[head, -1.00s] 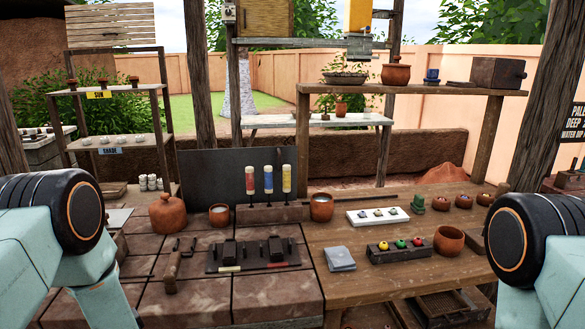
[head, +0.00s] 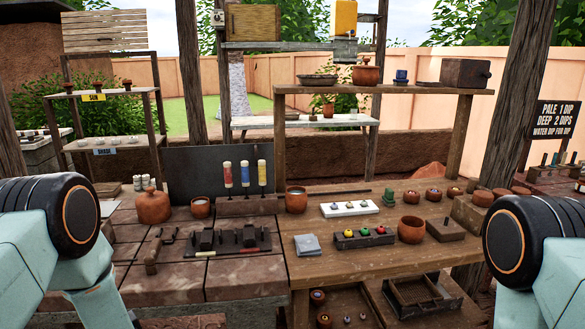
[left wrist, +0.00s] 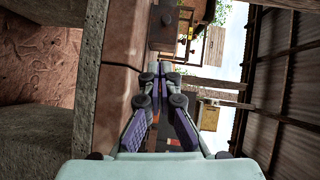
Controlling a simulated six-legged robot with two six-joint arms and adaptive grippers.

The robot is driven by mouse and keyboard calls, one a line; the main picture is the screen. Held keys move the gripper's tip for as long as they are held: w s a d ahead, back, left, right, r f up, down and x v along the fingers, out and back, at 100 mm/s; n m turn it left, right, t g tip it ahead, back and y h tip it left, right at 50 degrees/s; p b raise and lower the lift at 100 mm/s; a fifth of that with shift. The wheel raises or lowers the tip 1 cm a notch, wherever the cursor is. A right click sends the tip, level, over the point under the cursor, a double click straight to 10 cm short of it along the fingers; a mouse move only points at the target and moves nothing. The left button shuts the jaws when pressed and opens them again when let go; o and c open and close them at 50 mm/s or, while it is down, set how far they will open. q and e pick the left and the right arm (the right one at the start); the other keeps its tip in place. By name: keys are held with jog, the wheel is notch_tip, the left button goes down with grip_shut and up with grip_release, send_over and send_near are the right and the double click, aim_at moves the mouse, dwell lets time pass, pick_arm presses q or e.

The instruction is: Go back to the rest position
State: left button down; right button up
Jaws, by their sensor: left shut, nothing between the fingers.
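My left gripper (left wrist: 163,77) shows in the left wrist view, its fingertips together with nothing between them. It is beside a brick edge, and it is hidden in the head view. In the head view only the links of my two arms show, at the lower left and lower right edges. My right gripper is out of view.
A brick-topped bench (head: 145,275) and wooden table (head: 340,264) lie ahead, with a lidded clay jar (head: 153,206), dark tool rack (head: 228,241), white tray (head: 350,209), grey cloth (head: 307,245) and clay bowl (head: 411,230). A wooden post (head: 515,100) stands at right, near a black sign (head: 556,120).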

pick_arm(q)
jog(key=s+d+f+n+g+h, duration=0.4)
jog(key=s+d+f+n+h, duration=0.4)
jog(key=s+d+f, duration=0.6)
jog(key=s+d+f+g+h+b, duration=0.1)
jog(key=s+d+g+h, duration=0.1)
jog(key=s, duration=0.8)
jog(key=s+d+f+g+h+b, duration=0.1)
jog(key=s+d+g, duration=0.4)
jog(key=s, duration=0.6)
jog(key=shift+s+d+f+m+h, duration=0.2)
jog(key=shift+d+f+m+h, duration=0.1)
jog(key=shift+d+f+h, duration=0.65)
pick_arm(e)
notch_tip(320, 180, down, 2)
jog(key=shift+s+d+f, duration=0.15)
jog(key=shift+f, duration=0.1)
pick_arm(q)
jog(key=shift+r, duration=0.2)
jog(key=shift+s+d, duration=0.1)
jog(key=shift+s, duration=0.05)
